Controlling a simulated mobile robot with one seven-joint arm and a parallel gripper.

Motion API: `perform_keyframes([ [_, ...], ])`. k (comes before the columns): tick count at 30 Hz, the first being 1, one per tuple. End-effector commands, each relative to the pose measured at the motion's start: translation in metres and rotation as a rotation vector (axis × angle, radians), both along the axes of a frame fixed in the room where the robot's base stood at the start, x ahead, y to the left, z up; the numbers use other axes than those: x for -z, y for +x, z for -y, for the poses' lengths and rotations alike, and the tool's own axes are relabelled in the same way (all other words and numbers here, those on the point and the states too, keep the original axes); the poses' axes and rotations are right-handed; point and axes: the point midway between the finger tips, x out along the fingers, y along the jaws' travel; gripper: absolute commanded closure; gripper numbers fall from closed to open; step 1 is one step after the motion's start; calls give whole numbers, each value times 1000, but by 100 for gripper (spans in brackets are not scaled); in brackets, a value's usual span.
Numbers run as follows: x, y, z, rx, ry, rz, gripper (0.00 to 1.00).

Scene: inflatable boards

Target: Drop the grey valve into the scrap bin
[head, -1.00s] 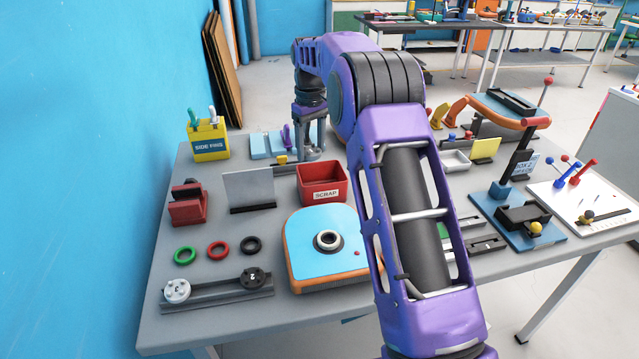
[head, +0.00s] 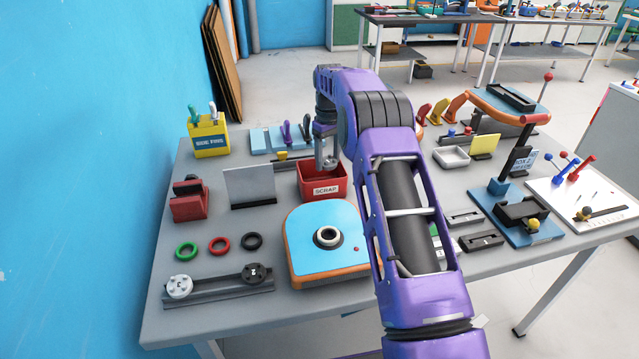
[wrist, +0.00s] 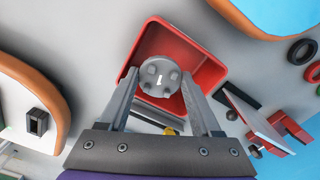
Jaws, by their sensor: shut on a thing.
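The red scrap bin (head: 322,188), labelled SCRAP, stands on the table behind the blue-topped board. In the wrist view the bin (wrist: 200,62) lies under my gripper, with its open inside showing. The grey valve (wrist: 160,76) is a round disc with small bumps and a mark on its face. My gripper (wrist: 160,85) is shut on the valve, one finger on each side. In the head view my gripper (head: 327,160) is over the bin, and the valve is small there. The valve appears above the bin's opening; its exact height is unclear.
The blue-topped inflatable board (head: 310,262) with orange edge stands in front of the bin. A grey upright plate (head: 250,186) and red vise (head: 189,200) are to the left. Green, red and black rings (head: 219,246) lie at the front left.

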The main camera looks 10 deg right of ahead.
Motion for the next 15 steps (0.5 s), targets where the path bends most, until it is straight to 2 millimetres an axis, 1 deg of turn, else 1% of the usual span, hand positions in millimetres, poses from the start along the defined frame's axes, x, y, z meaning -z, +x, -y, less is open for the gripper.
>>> perform_keyframes([
  [3,4,0,0,0,0,-1,89],
  [10,5,0,0,0,0,0,89],
  [11,5,0,0,0,0,0,33],
  [15,4,0,0,0,0,0,8],
])
